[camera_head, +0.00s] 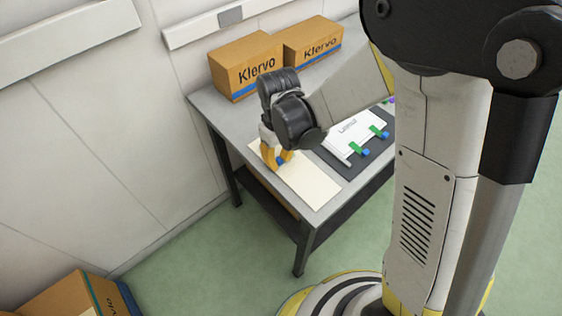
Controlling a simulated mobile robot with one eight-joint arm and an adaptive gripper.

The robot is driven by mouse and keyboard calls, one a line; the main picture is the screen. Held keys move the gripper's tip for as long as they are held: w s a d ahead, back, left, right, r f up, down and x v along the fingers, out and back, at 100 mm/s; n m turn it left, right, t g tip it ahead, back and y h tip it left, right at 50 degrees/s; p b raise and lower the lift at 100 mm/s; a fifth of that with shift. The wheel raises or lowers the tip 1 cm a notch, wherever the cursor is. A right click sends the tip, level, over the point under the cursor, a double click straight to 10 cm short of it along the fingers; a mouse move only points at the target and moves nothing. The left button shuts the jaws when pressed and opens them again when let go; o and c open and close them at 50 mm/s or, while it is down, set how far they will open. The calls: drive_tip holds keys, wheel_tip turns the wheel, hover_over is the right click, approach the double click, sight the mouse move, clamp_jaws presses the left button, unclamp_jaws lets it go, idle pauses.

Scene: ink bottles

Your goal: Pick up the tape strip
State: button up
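Two green strips with blue ends lie along the front edge of a white flat item; one green strip (355,148) is nearer the left and the other green strip (377,131) is further right. They look like tape, but I cannot tell which one the task means. My gripper (278,162) points down over the cream sheet (309,184), left of the strips and apart from them. Its fingers are yellow-orange. A small blue patch shows at the fingertips; I cannot tell whether it is held or part of the gripper. My arm hides part of the table behind it.
The white item (350,131) lies on a dark mat (346,168) on the grey table (213,104). Two cardboard boxes stand at the back, a left box (240,70) and a right box (310,42). Another box (62,300) is on the floor. The cream sheet's front part is clear.

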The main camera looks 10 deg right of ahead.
drive_tip(key=shift+r, duration=0.1)
drive_tip(key=c, duration=0.4)
